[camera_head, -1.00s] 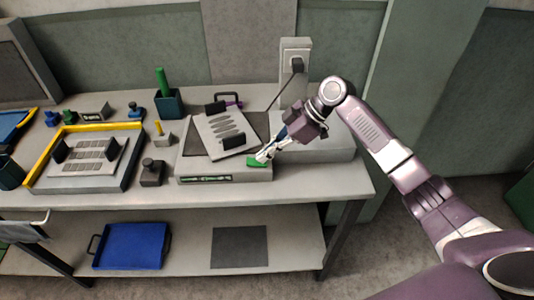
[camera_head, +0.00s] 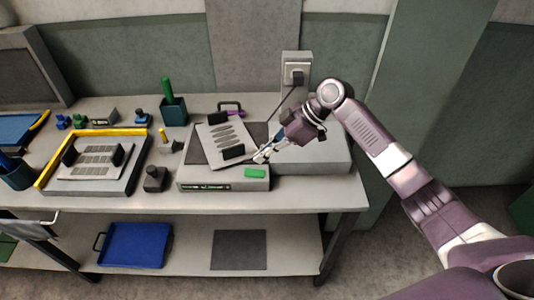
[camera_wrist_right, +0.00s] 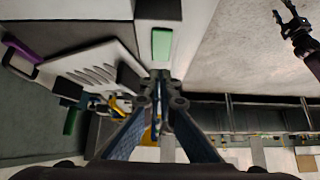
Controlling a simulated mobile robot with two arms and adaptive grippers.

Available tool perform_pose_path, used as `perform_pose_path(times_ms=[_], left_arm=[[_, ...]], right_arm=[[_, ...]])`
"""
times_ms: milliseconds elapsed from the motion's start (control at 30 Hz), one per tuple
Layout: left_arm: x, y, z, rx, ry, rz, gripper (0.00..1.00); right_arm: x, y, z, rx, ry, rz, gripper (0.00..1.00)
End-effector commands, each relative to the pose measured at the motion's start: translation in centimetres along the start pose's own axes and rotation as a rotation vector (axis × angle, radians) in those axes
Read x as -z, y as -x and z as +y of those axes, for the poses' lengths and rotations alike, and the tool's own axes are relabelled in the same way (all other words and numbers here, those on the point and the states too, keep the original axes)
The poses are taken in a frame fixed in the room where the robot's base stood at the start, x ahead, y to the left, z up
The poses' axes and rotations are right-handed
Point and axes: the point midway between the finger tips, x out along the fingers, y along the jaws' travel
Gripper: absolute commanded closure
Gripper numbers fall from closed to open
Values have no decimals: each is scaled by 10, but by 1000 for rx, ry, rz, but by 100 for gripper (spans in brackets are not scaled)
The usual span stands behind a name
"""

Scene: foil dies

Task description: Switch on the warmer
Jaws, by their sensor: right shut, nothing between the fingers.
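The warmer (camera_head: 197,184) is a low grey box on the table with a dark top plate and a small front panel. Its green switch (camera_head: 255,174) is on the front right of its top; it also shows in the right wrist view (camera_wrist_right: 162,43). A slotted pale die plate (camera_head: 212,148) lies tilted on the warmer. My right gripper (camera_head: 260,157) is shut and empty, above the warmer just behind the switch and apart from it. In the wrist view its fingertips (camera_wrist_right: 160,78) are below the switch. My left gripper (camera_wrist_right: 283,12) shows there at the upper right, fingers apart.
A pale box (camera_head: 318,157) adjoins the warmer on the right, under my right arm. A wall socket (camera_head: 296,75) with a cable is behind. A dark stamp (camera_head: 155,180) and a yellow-edged tray (camera_head: 128,186) are left.

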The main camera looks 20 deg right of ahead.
Motion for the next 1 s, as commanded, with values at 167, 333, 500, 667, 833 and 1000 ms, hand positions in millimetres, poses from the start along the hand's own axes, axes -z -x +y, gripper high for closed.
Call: perform_pose_path(times_ms=[167, 333, 500, 667, 833, 1000], left_arm=[[-1, -22, 9, -9, 3, 1, 60], [-2, -30, 3, -3, 0, 0, 60], [-4, -33, -6, 8, -1, -2, 60], [-4, -33, -6, 8, 0, -2, 60], [-3, -33, -1, 1, 2, -1, 60], [-2, -33, 4, -3, 4, 0, 60]], right_arm=[[-20, 42, 2, -6, -2, -3, 100], [-27, 73, 1, -5, -1, -1, 100], [-31, 90, 1, -3, -2, -1, 100], [-31, 94, 0, -1, -2, -1, 100], [-31, 94, 0, -1, -1, -1, 100], [-31, 94, 0, -2, -1, -1, 100]])
